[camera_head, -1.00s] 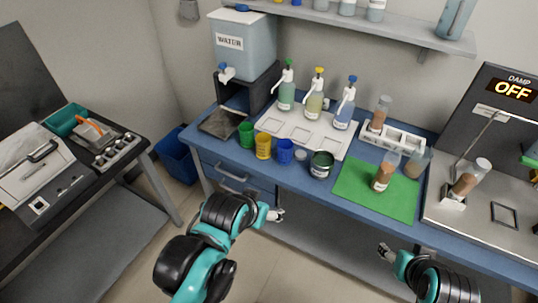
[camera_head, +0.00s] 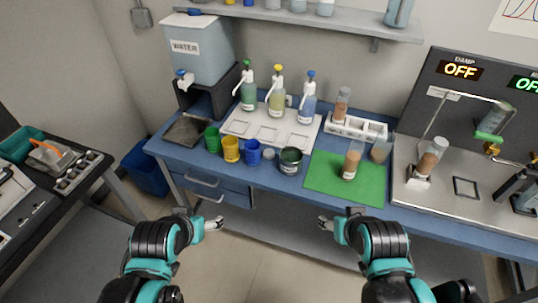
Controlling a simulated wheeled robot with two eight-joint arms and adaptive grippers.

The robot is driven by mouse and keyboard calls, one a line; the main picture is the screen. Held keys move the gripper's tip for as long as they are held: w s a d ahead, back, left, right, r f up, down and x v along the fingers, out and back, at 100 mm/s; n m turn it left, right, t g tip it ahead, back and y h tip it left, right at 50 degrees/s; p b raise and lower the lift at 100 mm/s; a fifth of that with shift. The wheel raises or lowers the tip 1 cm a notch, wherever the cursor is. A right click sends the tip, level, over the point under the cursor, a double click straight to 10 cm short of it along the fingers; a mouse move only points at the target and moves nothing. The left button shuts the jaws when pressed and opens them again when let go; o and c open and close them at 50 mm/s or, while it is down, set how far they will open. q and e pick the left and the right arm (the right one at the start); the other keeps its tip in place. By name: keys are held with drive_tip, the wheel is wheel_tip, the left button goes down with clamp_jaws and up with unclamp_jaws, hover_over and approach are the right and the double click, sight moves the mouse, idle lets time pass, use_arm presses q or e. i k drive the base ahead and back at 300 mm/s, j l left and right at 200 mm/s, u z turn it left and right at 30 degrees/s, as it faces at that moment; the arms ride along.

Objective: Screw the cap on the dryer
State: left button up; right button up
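My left gripper (camera_head: 213,225) hangs empty in front of the desk, below the drawers. My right gripper (camera_head: 326,223) hangs empty in front of the desk, below the green mat. The finger gaps are too small to make out. At the right, a tilted clear cylinder with a green band (camera_head: 492,121) is mounted on the grey panel, above a brass fitting (camera_head: 492,149). I cannot tell whether this is the dryer or whether the green band is its cap. A small pale round piece (camera_head: 268,155) lies between the blue cup and the dark green jar. Neither gripper touches anything.
A white rack (camera_head: 357,128) stands behind. The panel has DAMP and OFF signs (camera_head: 460,70). Floor before the desk is clear.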

sight(354, 155)
drive_tip(key=i+j+u, duration=0.2)
drive_tip(key=i+j, duration=0.2)
drive_tip(key=i+j+u, duration=0.2)
drive_tip(key=i+j, duration=0.15)
drive_tip(key=i, duration=0.15)
